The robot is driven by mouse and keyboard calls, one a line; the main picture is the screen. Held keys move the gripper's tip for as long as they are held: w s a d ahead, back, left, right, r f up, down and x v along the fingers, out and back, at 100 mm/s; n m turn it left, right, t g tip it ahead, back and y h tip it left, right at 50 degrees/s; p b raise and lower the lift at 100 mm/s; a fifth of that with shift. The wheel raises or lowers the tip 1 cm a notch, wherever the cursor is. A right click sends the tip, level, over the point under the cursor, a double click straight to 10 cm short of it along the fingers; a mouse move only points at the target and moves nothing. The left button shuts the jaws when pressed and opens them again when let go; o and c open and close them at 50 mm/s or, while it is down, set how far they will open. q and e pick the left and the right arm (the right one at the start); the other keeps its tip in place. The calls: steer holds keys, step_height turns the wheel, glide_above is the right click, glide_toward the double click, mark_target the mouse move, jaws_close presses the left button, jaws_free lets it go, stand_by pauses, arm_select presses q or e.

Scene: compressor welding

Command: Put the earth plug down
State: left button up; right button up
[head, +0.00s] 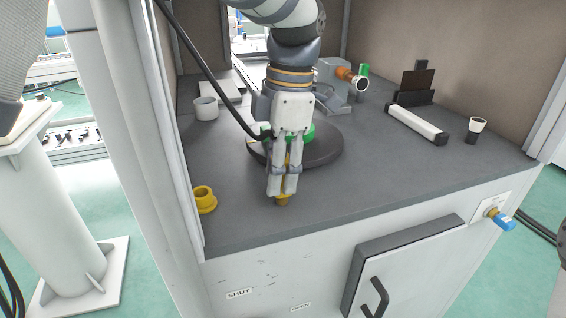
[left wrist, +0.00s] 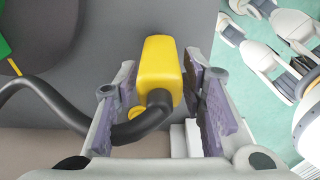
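The earth plug (left wrist: 160,70) is a yellow block with a thick black cable bending out of its near end. In the left wrist view it sits between the fingertips of my left gripper (left wrist: 160,75), with hardly any gap on either side. In the head view my left gripper (head: 283,190) points down over the front of the grey worktop, fingers close together. The plug's yellow lower end (head: 281,200) shows just below the fingertips, at or very near the worktop; I cannot tell if it touches. My right gripper is not in view.
A yellow ring-shaped cup (head: 206,203) stands left on the worktop (head: 350,200). Behind my gripper is a dark round disc (head: 325,152). A white bar (head: 417,124) and small cup (head: 475,130) stand right. The black cable (head: 205,65) rises up left. Worktop right of my gripper is clear.

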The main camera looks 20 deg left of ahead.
arm_select(q)
steer(key=r, duration=0.8)
steer(key=d+r+b, duration=0.1)
steer(key=r, duration=0.3)
steer(key=shift+w+d, duration=0.1)
steer(key=shift+w, duration=0.25)
